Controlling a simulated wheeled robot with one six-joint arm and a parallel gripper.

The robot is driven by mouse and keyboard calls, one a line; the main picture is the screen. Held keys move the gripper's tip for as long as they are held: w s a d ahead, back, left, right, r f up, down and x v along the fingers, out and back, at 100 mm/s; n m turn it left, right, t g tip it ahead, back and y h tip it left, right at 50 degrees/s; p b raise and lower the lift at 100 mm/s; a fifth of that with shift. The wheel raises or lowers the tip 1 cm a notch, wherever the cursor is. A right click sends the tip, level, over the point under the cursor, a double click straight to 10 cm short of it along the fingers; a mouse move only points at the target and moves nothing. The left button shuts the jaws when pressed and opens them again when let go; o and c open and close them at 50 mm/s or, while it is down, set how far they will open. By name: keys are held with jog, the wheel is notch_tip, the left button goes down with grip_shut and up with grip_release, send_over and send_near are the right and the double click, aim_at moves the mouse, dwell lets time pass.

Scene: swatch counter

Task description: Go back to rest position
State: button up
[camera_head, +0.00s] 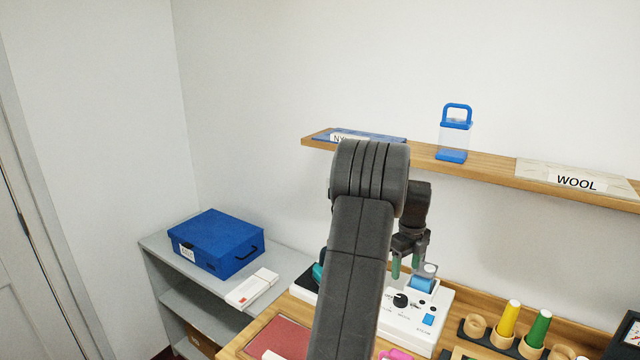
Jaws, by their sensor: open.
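My gripper (406,266) hangs from my raised dark arm, with its greenish fingertips pointing down. Its two fingers stand apart and nothing shows between them. It is just left of a small clear and blue part (424,282) at the back of a white device (415,318). Whether a fingertip touches that part I cannot tell. The device has a black knob (400,300) and a blue switch (428,319). My arm hides the device's left middle and part of the wooden counter.
A wall shelf (490,168) holds a clear container with a blue handle (455,138) and a WOOL swatch (565,178). A blue case (216,242) and a white item (252,287) lie on the grey shelf unit (160,246). Yellow (508,318) and green (539,328) markers stand at right.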

aim_at(401, 297)
notch_tip(401, 297, down, 11)
jog(key=b, duration=0.7)
jog(key=shift+r, duration=0.2)
jog(key=shift+r, duration=0.1)
notch_tip(401, 297, up, 12)
jog(key=p, duration=0.9)
notch_tip(401, 297, down, 12)
jog(key=b, duration=0.9)
jog(key=n, duration=0.2)
jog(key=shift+n, duration=0.4)
jog(key=n, duration=0.5)
jog(key=shift+n, duration=0.3)
jog(key=n, duration=0.4)
jog(key=shift+n+p, duration=0.35)
jog(key=shift+n, duration=0.05)
jog(key=n, duration=0.4)
